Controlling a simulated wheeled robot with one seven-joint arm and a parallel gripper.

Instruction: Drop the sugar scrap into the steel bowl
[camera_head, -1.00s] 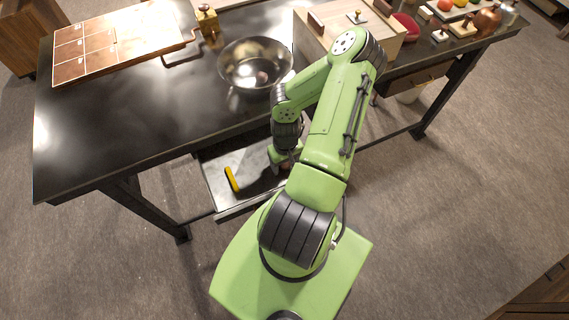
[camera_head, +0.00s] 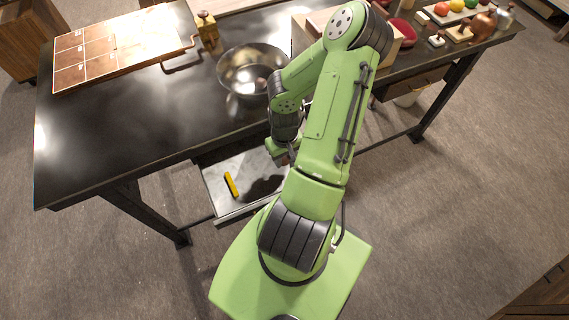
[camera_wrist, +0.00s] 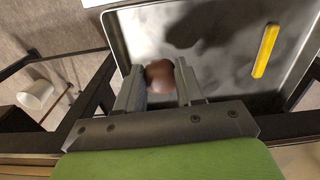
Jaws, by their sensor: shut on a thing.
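The steel bowl (camera_head: 238,78) is a round, shiny bowl on the dark table, to the upper left of my arm in the head view. My gripper (camera_wrist: 163,80) is shut on a small brownish, rounded lump, the sugar scrap (camera_wrist: 160,75), held between its two fingers in the wrist view. In the head view my gripper (camera_head: 284,158) is at the table's front edge, above the lower tray and below the bowl in the picture. The arm partly hides it there. The bowl is not in the wrist view.
A low grey tray (camera_head: 222,200) below the table holds a yellow bar (camera_head: 231,185). On the dark table (camera_head: 120,125) are a copper-coloured divided tray (camera_head: 110,45) and a brass weight-like object (camera_head: 206,25). A white bin (camera_wrist: 36,94) stands on the floor.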

